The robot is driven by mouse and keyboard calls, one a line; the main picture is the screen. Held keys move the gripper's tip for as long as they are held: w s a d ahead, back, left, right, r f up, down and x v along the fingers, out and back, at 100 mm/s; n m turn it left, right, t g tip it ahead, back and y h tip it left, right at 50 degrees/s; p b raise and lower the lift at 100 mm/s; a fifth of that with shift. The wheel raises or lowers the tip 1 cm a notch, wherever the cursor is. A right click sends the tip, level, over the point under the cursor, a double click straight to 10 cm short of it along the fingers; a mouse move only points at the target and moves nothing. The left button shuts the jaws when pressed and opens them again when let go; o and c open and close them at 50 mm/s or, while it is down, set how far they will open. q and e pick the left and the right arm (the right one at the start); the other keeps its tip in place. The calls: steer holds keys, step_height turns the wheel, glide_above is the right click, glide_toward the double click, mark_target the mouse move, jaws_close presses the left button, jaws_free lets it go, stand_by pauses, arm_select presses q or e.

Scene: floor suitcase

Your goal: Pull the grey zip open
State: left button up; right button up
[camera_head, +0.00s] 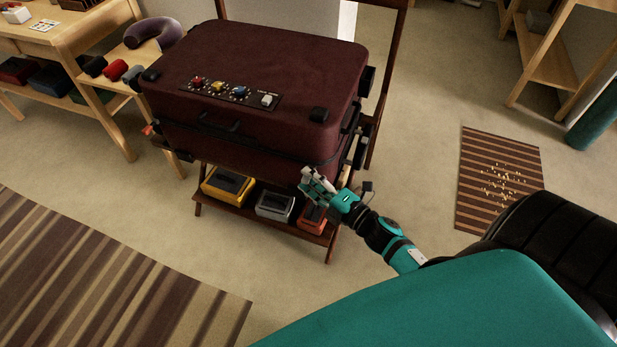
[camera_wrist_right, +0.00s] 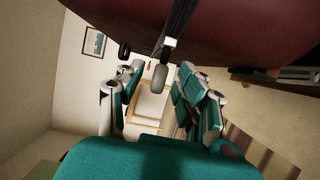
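The dark maroon suitcase (camera_head: 265,60) lies closed on a wooden rack, with a black zip line around its side. In the right wrist view its underside and side (camera_wrist_right: 240,30) fill the top. A grey zip pull (camera_wrist_right: 159,78) hangs from a metal slider on the black zip band. My right gripper (camera_head: 316,184) is at the suitcase's front right corner, just below the zip line. In the right wrist view the right gripper (camera_wrist_right: 160,88) has its fingers apart, one on each side of the pull, with visible gaps. The pull is hidden in the head view. My left gripper is not in view.
The rack's lower shelf (camera_head: 222,200) holds several coloured boxes under my right gripper. A wooden table (camera_head: 70,40) stands at the left. A striped rug (camera_head: 100,285) and a striped mat with crumbs (camera_head: 500,180) lie on the floor. Carpet between them is free.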

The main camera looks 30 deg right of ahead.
steer(key=v, duration=1.1)
steer(key=shift+d+f, duration=0.1)
